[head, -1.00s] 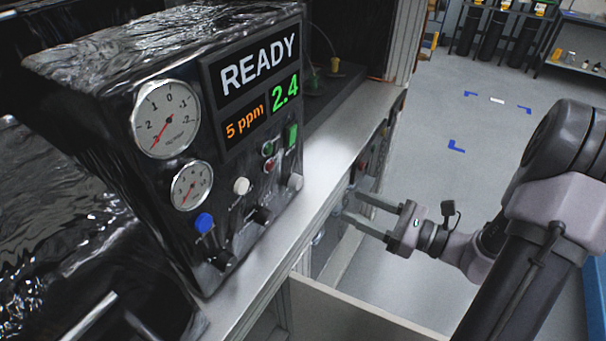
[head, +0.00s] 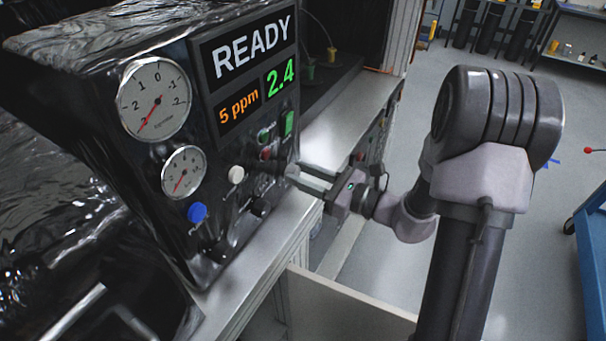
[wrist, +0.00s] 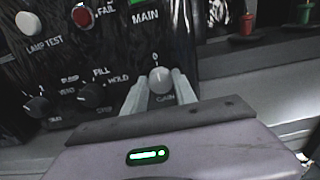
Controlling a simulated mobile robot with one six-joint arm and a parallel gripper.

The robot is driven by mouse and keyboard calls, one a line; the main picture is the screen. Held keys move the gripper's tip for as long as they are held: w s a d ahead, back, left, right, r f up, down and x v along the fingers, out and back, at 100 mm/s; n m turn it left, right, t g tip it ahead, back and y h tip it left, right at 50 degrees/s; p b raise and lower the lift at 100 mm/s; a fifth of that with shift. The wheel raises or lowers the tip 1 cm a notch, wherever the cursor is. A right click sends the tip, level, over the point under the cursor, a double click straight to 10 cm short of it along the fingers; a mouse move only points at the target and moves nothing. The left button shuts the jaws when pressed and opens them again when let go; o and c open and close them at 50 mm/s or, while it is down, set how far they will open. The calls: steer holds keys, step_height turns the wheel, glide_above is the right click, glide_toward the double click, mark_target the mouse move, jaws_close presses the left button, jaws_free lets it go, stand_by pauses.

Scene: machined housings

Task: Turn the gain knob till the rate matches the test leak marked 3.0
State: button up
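The black instrument panel shows a READY screen (head: 243,52) with 2.4 in green and 5 ppm in orange. In the wrist view the light grey gain knob (wrist: 160,80), with a 0 above and GAIN below, sits between the fingertips of my gripper (wrist: 160,88). One finger is on each side, very close to the knob; I cannot tell whether they touch it. In the head view my gripper (head: 298,177) reaches the panel's lower right corner, and its fingers largely cover the knob. No test leak marked 3.0 is readable.
Near the gain knob are the FILL/HOLD knob (wrist: 92,95), another black knob (wrist: 38,107), the red FAIL lamp (wrist: 83,16) and the green MAIN switch (wrist: 145,13). Two dials (head: 154,100) and a blue knob (head: 197,212) are further left. The bench ledge (head: 265,245) runs below.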

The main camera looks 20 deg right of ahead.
jaws_close()
steer(key=m+p, duration=0.2)
steer(key=p, duration=0.1)
steer(key=shift+r+m, duration=0.2)
steer(key=shift+m, duration=0.1)
steer(key=m+p, duration=0.4)
steer(key=shift+p, duration=0.3)
steer(key=m+p, duration=0.3)
steer(key=m, duration=0.1)
steer(key=shift+d+f, duration=0.1)
steer(key=shift+w+f+m+p, duration=0.1)
steer(key=shift+f+m+p, duration=0.05)
steer(key=shift+m+p, duration=0.8)
steer(key=shift+f+m+p, duration=0.1)
steer(key=shift+m+p, duration=0.6)
steer(key=shift+m, duration=0.45)
